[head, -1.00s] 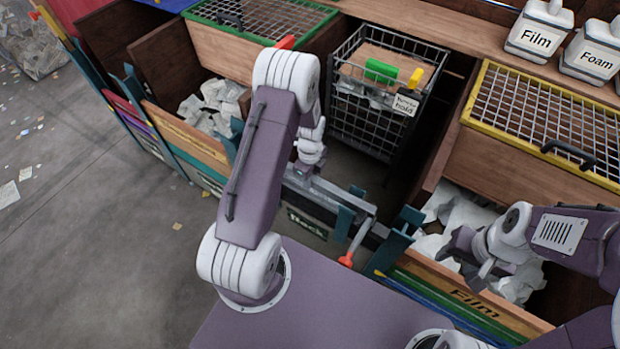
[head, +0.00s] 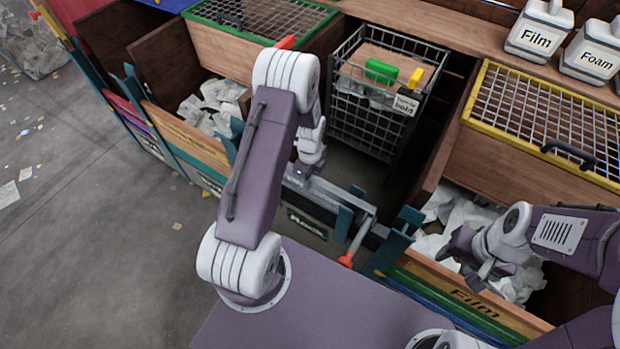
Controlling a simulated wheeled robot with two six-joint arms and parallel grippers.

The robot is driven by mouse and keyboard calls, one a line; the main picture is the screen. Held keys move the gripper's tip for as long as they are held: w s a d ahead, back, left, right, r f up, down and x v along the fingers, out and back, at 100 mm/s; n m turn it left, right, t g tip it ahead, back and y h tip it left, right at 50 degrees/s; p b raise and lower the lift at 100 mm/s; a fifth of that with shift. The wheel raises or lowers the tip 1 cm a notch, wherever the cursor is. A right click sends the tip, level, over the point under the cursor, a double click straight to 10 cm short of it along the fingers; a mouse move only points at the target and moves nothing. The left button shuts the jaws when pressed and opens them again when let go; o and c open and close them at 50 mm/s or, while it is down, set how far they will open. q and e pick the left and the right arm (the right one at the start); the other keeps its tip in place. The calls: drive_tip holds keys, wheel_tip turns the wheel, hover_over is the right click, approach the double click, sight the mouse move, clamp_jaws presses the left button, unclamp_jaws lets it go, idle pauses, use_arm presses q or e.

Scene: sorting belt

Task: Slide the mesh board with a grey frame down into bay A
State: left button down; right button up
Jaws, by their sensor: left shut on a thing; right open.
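My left arm reaches over the front of the middle bay. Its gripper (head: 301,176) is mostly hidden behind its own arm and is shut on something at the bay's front. A grey bar (head: 345,196) runs right from there, between teal posts, above a front panel marked with a dark label (head: 307,222). It looks like the top edge of the grey-framed board; its mesh cannot be made out, nor how deep it sits. No letter A is readable. My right gripper (head: 482,268) is open over the bay of white scraps at the right.
A black wire cart (head: 375,125) stands behind the middle bay. Mesh lids with green (head: 262,14) and yellow (head: 462,110) frames cover bins either side.

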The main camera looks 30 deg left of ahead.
use_arm(q)
drive_tip(key=shift+r, duration=0.1)
idle(0.3)
wheel_tip(320, 180, up, 21)
drive_tip(key=p, duration=1.7)
drive_tip(key=shift+p, duration=0.4)
